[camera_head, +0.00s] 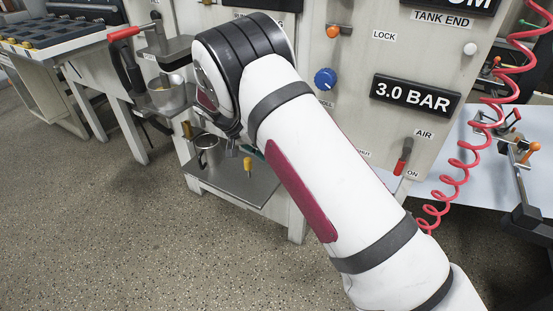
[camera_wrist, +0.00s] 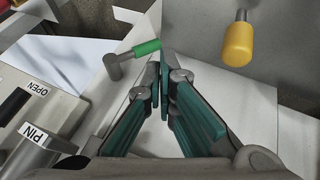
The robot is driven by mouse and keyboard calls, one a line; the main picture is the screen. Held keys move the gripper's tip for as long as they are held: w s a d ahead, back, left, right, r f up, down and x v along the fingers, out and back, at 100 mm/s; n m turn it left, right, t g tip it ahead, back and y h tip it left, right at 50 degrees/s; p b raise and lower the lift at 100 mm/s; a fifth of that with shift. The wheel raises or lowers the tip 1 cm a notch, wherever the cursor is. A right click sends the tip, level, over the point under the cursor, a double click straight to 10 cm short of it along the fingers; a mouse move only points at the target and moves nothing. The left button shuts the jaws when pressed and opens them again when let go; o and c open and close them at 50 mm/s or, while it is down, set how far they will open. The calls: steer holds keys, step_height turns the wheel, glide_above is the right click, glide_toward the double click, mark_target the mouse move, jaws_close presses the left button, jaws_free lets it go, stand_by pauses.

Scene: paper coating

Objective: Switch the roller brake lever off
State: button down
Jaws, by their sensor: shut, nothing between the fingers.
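In the wrist view a short lever with a green grip (camera_wrist: 146,48) on a grey pivot stands just left of my gripper's tips. My gripper (camera_wrist: 161,65) has teal fingers that are shut with nothing between them. The green grip's end is close to the fingertips; I cannot tell whether they touch. A yellow-handled lever (camera_wrist: 238,43) is up and to the right, apart from the fingers. It also shows in the head view (camera_head: 247,165). No label naming the roller brake is readable. My arm hides most of my gripper in the head view.
The panel carries a blue knob (camera_head: 325,78) and a red AIR lever (camera_head: 402,158). A coiled red hose (camera_head: 463,163) hangs at right.

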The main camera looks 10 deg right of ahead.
steer(key=shift+w+d+r+y, duration=0.15)
steer(key=shift+w+r+y, duration=0.1)
steer(key=shift+r, duration=0.45)
steer(key=shift+w+d+r+y, duration=0.1)
steer(key=shift+r+y, duration=0.15)
steer(key=shift+r, duration=0.4)
steer(key=shift+f, duration=0.1)
steer(key=b+x, duration=0.3)
steer(key=x, duration=0.7)
steer(key=shift+s+d+f+g+h, duration=0.2)
steer(key=shift+f+g+h, duration=0.4)
steer(key=shift+h, duration=0.2)
steer(key=shift+f, duration=0.15)
steer(key=shift+s+d+f+b, duration=0.45)
steer(key=shift+s+d+f, duration=0.2)
steer(key=shift+d+f, duration=0.3)
steer(key=shift+f, duration=0.15)
steer(key=shift+a, duration=0.1)
